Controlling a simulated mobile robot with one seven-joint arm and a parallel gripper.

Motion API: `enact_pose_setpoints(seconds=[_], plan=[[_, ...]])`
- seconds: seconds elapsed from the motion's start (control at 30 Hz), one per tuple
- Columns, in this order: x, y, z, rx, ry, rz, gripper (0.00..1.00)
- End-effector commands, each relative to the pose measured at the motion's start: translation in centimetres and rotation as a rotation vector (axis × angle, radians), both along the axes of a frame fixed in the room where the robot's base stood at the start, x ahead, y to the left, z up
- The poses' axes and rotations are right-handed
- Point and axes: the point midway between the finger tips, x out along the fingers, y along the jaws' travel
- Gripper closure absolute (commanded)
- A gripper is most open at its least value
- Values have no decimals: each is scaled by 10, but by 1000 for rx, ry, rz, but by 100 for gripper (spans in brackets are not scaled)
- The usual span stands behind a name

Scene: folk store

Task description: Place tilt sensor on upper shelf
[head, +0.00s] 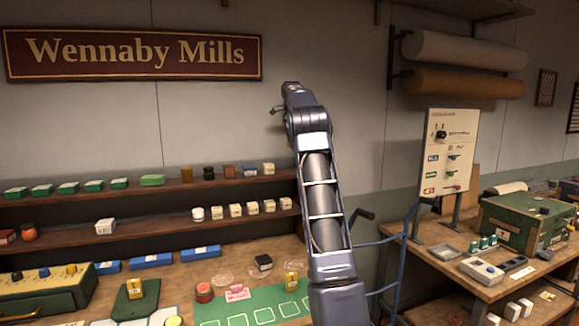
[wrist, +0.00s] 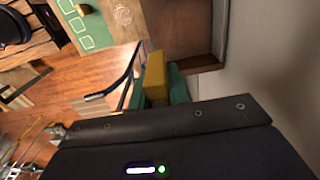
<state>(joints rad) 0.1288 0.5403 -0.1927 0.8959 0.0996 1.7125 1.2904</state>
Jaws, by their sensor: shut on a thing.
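My gripper (wrist: 157,88) shows in the wrist view with green fingers on either side of a yellow block, which I take to be the tilt sensor (wrist: 155,68). It is shut on this block, in mid-air. In the head view my arm stands raised in front of the shelves, and the gripper and block are hidden or too small to make out. The upper shelf (head: 110,200) runs along the wall at left, with green boxes, a dark jar, a brown block and small cartons on it.
The lower shelf (head: 130,235) holds small cartons, a white jar and red items. Below, the bench carries a green mat (head: 245,308), blue boxes and similar yellow blocks (head: 291,281). A signboard (head: 447,150) and a second table stand at right. The upper shelf's middle has gaps.

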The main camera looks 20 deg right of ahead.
Motion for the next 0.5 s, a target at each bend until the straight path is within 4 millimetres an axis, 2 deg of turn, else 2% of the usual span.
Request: enact_pose_setpoints(seconds=[0.1,0.3,0.5], plan=[[-1,0,-27,1,4,0,100],[-1,0,-66,1,2,0,100],[0,0,-85,0,0,0,100]])
